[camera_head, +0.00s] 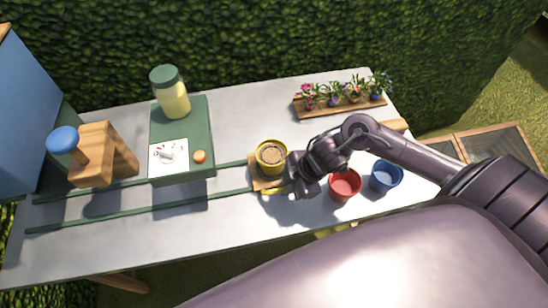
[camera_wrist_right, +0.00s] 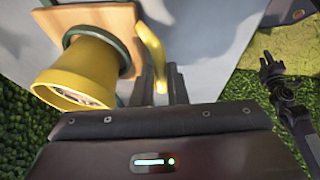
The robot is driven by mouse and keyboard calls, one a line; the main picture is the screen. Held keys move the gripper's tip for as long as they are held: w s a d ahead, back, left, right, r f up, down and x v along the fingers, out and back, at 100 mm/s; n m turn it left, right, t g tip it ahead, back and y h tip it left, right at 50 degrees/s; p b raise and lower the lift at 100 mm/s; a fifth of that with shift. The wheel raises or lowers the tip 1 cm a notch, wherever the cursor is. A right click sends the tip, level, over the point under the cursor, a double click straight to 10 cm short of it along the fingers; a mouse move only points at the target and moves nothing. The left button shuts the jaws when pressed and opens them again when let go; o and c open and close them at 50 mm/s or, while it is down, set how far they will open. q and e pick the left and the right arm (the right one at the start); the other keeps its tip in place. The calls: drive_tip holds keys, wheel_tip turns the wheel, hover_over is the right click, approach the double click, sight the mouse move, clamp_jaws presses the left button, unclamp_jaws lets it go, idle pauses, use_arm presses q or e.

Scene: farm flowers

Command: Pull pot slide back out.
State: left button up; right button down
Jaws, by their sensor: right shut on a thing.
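A yellow pot with brown soil (camera_head: 271,153) stands upright on the wooden pot slide (camera_head: 257,184), at the right part of two green rails (camera_head: 140,209). A yellow handle (camera_wrist_right: 152,45) sticks out from the plate. My right gripper (camera_wrist_right: 160,80) is shut on this handle; its fingers are partly hidden by the wrist in the head view. A dark arm end, seemingly my left gripper (camera_wrist_right: 271,66), shows small at the right of the wrist view; its jaws are unclear.
A red pot (camera_head: 344,185) and a blue pot (camera_head: 386,177) stand close right of my right gripper. A wooden stand with a blue knob (camera_head: 92,157) straddles the rails at the left.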

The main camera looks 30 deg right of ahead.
drive_tip(key=shift+d, duration=0.15)
drive_tip(key=c, duration=1.5)
unclamp_jaws()
drive_tip(key=shift+s+d, duration=0.1)
drive_tip(key=shift+d, duration=0.05)
drive_tip(key=shift+o, duration=0.2)
drive_tip(key=shift+r, duration=0.5)
drive_tip(key=v, duration=0.7)
drive_tip(key=shift+s+d+f, duration=0.1)
drive_tip(key=shift+d+f, duration=0.05)
